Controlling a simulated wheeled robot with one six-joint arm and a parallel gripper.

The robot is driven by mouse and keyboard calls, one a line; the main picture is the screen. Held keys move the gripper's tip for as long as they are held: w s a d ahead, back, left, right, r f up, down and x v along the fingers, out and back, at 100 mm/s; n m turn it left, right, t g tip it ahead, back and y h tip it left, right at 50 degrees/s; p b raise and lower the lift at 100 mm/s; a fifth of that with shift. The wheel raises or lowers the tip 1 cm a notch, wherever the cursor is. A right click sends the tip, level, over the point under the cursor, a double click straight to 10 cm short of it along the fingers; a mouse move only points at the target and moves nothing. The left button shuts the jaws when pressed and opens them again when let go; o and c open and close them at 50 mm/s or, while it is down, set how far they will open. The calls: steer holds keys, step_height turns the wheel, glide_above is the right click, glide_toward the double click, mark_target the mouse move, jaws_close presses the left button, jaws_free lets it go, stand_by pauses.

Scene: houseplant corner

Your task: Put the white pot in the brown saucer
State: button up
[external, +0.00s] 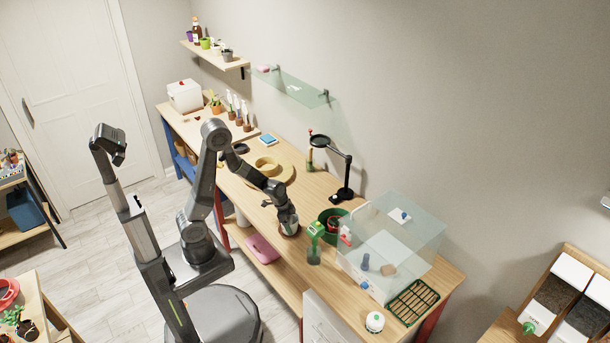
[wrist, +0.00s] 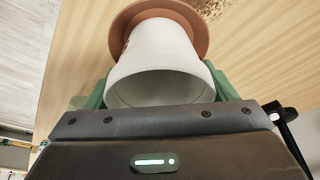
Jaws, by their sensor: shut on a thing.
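The white pot (wrist: 160,55) is between the green fingers of my gripper (wrist: 155,84) in the wrist view. The gripper is shut on it, and its open mouth faces the camera and looks empty. The brown saucer (wrist: 197,22) shows around the far, lower end of the pot. I cannot tell whether the pot's base touches the saucer or is just above it. In the external view my gripper (external: 287,218) is low over the wooden bench, and it largely hides the pot and saucer.
A green spray bottle (external: 314,250) and a green round pot (external: 333,221) stand close to the right of my gripper. A clear box (external: 390,245) and a black lamp stand (external: 346,175) are farther right and behind. Some dark soil crumbs (wrist: 210,8) lie near the saucer.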

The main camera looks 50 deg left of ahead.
steer(key=shift+f, duration=0.15)
steer(key=o, duration=1)
steer(key=shift+r, duration=0.5)
steer(key=v, duration=1.1)
steer(key=shift+r, duration=0.2)
steer(key=shift+a+f, duration=0.1)
steer(key=shift+f, duration=0.05)
steer(key=x, duration=1.1)
steer(key=shift+w+f, duration=0.1)
steer(key=shift+f, duration=0.15)
steer(key=shift+r, duration=0.5)
